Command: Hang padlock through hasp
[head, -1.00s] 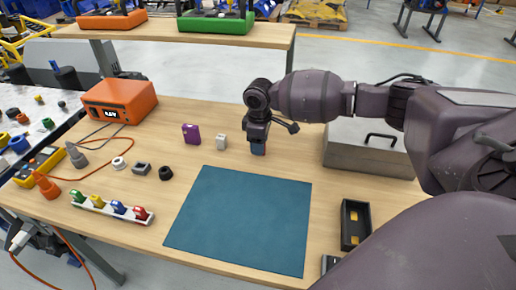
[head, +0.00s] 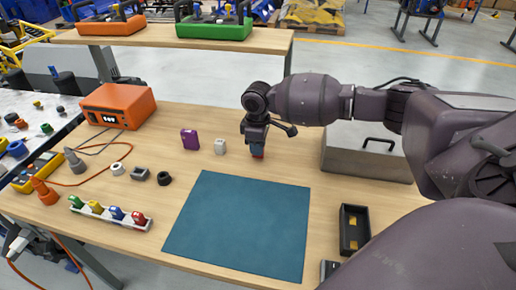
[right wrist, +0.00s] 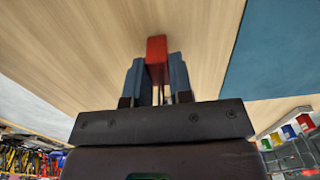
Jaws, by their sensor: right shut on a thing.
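My right gripper (head: 257,152) is low over the wooden table, behind the teal mat. It is shut on a small red block (right wrist: 156,48), which I take to be the padlock. In the right wrist view, the block sits between the two blue-grey fingers (right wrist: 157,80) and sticks out past their tips. I cannot pick out a hasp for certain. My left gripper is not in view.
The teal mat (head: 240,225) is bare. A grey case (head: 365,160) with a black handle stands right of the gripper. Purple (head: 190,140) and white (head: 220,146) blocks stand left of it. A white rack (head: 110,215) holds several coloured pieces. A black tray (head: 354,232) lies front right.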

